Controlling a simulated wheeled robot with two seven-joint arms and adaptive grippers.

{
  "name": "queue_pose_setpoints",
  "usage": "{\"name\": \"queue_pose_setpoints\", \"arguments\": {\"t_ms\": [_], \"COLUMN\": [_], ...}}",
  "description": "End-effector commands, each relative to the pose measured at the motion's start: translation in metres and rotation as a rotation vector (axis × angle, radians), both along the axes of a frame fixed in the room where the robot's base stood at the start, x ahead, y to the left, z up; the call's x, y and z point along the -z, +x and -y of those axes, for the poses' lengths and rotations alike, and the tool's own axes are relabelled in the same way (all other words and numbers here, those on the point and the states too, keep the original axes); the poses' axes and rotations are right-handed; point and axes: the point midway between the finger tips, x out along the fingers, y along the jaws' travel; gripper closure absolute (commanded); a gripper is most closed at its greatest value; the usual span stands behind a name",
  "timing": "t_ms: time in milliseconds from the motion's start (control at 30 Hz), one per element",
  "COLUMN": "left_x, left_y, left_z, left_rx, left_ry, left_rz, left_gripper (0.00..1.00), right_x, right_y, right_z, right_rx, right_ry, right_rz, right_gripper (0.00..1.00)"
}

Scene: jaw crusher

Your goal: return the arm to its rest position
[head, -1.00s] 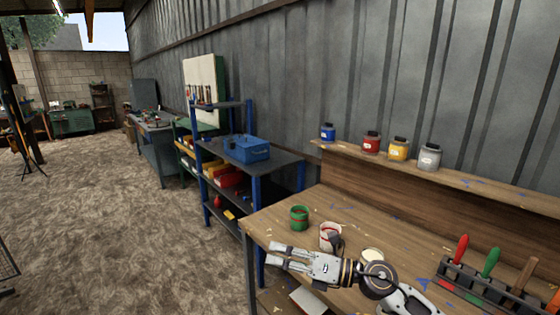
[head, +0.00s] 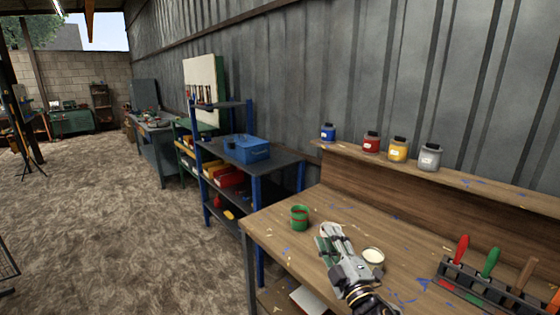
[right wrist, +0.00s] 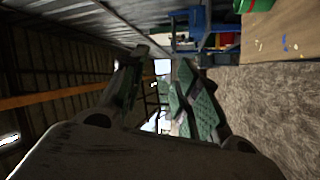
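My right gripper (head: 331,232) is over the wooden workbench (head: 275,235), its fingers pointing away from me toward the back of the bench. In the right wrist view its two green-padded fingers (right wrist: 160,80) stand apart with nothing between them, so it is open and empty. A green can (head: 300,217) stands on the bench just left of the fingers. A pale round tin (head: 373,256) sits close to the right side of the gripper. My left gripper is out of view.
Blue, red, yellow and grey jars (head: 429,157) line the bench's raised shelf. A rack (head: 490,287) of coloured-handled tools is at the right. A blue-posted shelf (head: 284,163) with a blue toolbox (head: 247,149) stands beyond the bench. Open floor lies at the left.

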Motion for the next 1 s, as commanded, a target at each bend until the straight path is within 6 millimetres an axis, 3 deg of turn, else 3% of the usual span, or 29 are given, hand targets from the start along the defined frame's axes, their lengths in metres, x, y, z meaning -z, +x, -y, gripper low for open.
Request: {"name": "queue_pose_setpoints", "arguments": {"t_ms": [267,467,767,1000], "left_x": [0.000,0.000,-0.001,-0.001], "left_y": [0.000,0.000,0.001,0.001], "left_z": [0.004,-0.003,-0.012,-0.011], "left_rx": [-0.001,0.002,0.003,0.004], "left_ry": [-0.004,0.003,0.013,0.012], "left_rz": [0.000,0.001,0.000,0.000], "left_gripper": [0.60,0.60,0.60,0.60], "right_x": [0.062,0.113,0.189,0.238], "right_y": [-0.013,-0.038,-0.098,-0.162], "right_z": [0.045,0.070,0.093,0.097], "right_rx": [0.176,0.297,0.468,0.591], "right_ry": [0.226,0.370,0.553,0.669], "right_rz": [-0.291,-0.511,-0.855,-1.128], "right_gripper": [0.68,0.68,0.68,0.68]}}
